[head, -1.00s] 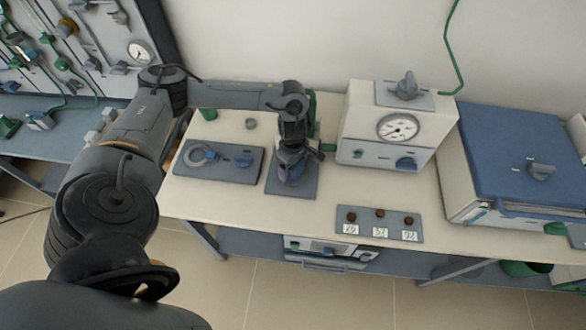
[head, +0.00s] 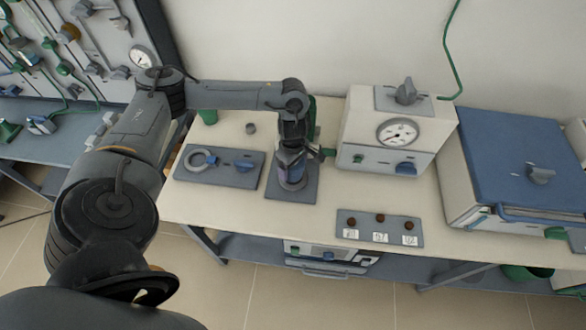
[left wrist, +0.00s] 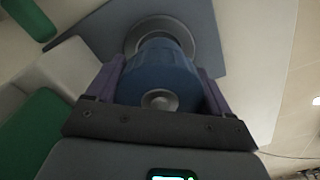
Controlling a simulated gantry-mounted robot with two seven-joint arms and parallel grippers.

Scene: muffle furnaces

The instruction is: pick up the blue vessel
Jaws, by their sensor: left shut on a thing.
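The blue vessel (left wrist: 158,70) is between the two purple-padded fingers of my left gripper (left wrist: 160,88) in the left wrist view. The fingers are shut on its sides. A round grey knob shows on its near end. In the head view my left gripper (head: 291,158) points down over a dark grey plate (head: 305,190) and hides most of the vessel. A grey ring-shaped seat (head: 291,182) shows on the plate just below the gripper. I cannot tell how wide a gap lies between vessel and seat. My right gripper is not in view.
A second plate with a ring and blue knob (head: 220,170) lies to the left. A white box with a dial (head: 395,135) stands close on the right, and a blue-topped furnace (head: 525,150) is further right. A panel with several brown knobs (head: 380,228) lies in front.

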